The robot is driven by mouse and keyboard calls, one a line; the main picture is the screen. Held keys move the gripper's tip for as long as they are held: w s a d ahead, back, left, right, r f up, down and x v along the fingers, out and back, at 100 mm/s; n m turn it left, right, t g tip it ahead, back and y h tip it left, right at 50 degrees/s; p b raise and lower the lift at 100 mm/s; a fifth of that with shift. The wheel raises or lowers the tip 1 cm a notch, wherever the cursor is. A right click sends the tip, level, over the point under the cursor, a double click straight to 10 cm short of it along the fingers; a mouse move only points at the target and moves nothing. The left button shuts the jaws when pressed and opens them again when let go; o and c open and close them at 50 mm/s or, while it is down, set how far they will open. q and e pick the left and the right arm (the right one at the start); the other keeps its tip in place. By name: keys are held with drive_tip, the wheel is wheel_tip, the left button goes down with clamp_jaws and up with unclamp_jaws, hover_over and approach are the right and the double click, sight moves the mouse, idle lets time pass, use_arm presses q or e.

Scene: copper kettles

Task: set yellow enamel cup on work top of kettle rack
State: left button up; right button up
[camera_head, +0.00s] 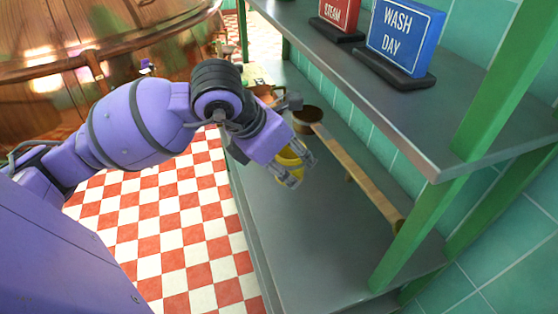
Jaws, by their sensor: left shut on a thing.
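The yellow enamel cup (290,166) is in the fingers of my left gripper (298,172), partly hidden by them. My left gripper is shut on it. The cup is over the grey lower work top (310,235) of the green-framed kettle rack (455,200), near its front edge. I cannot tell whether the cup touches the surface or hangs just above it. My right gripper is not in view.
A long-handled wooden dipper (355,175) lies along the work top behind the cup. A brown pot (264,94) stands farther off. The upper shelf carries a blue "WASH DAY" sign (400,40) and a red "STEAM" sign (338,14). The near work top is clear.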

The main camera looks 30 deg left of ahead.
use_arm(q)
drive_tip(key=w+a+f, duration=0.1)
drive_tip(key=f, duration=0.1)
drive_tip(key=w+a+f, duration=0.4)
drive_tip(key=shift+a+f, duration=0.1)
drive_tip(key=shift+f, duration=0.2)
drive_tip(key=f, duration=0.3)
drive_tip(key=shift+w+a+f, duration=0.2)
drive_tip(key=shift+f, duration=0.1)
drive_tip(key=shift+f, duration=0.1)
drive_tip(key=o, duration=1.2)
